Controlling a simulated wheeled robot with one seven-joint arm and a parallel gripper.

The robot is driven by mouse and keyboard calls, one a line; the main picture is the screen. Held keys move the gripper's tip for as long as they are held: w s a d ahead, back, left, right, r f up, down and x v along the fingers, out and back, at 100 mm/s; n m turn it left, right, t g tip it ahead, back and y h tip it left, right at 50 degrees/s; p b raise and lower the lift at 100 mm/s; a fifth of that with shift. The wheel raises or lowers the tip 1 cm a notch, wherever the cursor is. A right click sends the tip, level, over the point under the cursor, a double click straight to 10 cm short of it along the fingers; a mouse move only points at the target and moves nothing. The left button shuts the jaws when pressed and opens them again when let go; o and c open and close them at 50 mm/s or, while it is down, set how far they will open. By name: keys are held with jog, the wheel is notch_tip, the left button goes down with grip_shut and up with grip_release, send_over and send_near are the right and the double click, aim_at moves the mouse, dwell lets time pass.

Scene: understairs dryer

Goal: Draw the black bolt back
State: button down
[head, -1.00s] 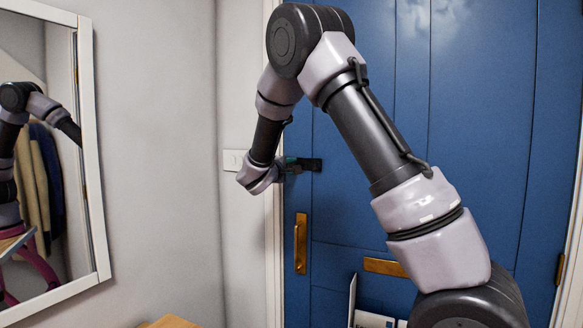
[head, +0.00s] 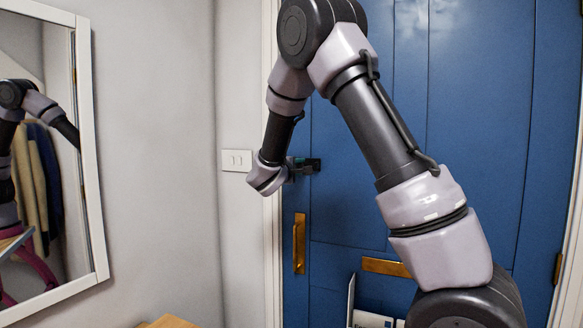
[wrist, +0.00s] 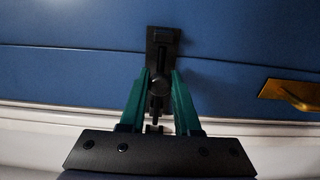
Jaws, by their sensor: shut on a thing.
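The black bolt (head: 312,164) is mounted on the blue door (head: 400,220) near its left edge, above the brass pull handle. In the wrist view the bolt (wrist: 163,45) shows as a dark plate with a round knob between my gripper's green fingers. My gripper (wrist: 160,85) is shut on the bolt's knob, one finger on each side. In the head view my gripper (head: 295,168) reaches the bolt from the left, and my wrist hides part of it. The end of the bolt's rod shows below the knob in the wrist view.
A brass handle (head: 300,243) and a brass letter plate (head: 386,267) are on the door. A white switch (head: 236,160) is on the wall to the left. A white-framed mirror (head: 88,150) hangs further left. A wooden top (head: 170,322) shows at the bottom.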

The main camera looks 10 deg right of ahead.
jog(key=shift+s+d, duration=0.25)
jog(key=shift+d, duration=0.1)
jog(key=c, duration=0.6)
grip_release()
jog(key=shift+d, duration=0.1)
jog(key=shift+s+a, duration=0.2)
jog(key=shift+a, duration=0.05)
jog(key=v, duration=1)
jog(key=shift+s, duration=0.15)
